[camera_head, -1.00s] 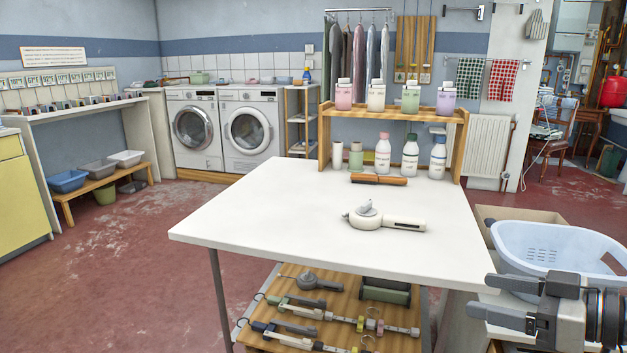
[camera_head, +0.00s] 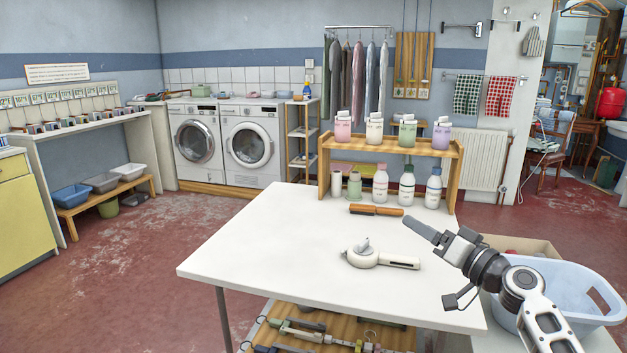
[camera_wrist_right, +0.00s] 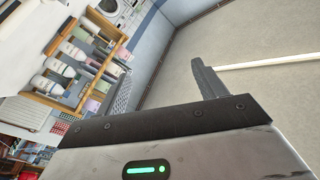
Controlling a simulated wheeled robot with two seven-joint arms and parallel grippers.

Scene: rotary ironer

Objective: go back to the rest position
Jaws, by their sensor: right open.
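My right gripper (camera_head: 427,262) is raised over the right front part of the white table (camera_head: 250,248). Its two dark fingers are spread apart with nothing between them. The arm comes in from the lower right, in front of the light blue laundry basket (camera_head: 577,290). In the right wrist view one dark finger (camera_wrist_right: 205,78) stands out clearly, with no object held. My left gripper is not in view.
A white handheld tool (camera_head: 378,258) and a brown-handled brush (camera_head: 376,210) lie on the table near the gripper. Bottles stand below and on a wooden shelf (camera_head: 395,147) at the table's back. The table's left side and the floor to its left are clear.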

